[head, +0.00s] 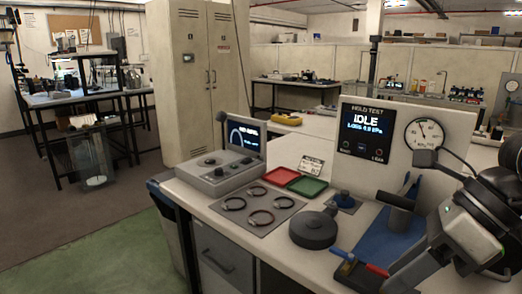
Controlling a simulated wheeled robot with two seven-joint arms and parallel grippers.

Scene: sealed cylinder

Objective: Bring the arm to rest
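My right gripper (462,238), grey with black wrist parts, comes in from the right edge over the right end of the bench (262,262). Its fingers are not clear enough to tell open from shut, and I cannot make out anything held in it. My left gripper is not in view.
The hold-test panel (362,150) reads IDLE and has a dial gauge (424,136). A dark round piece (313,231), red tray (281,176), green tray (307,186), ring plate (259,206) and grey console (219,174) share the bench. Red- and blue-handled tools (372,268) lie at the front.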

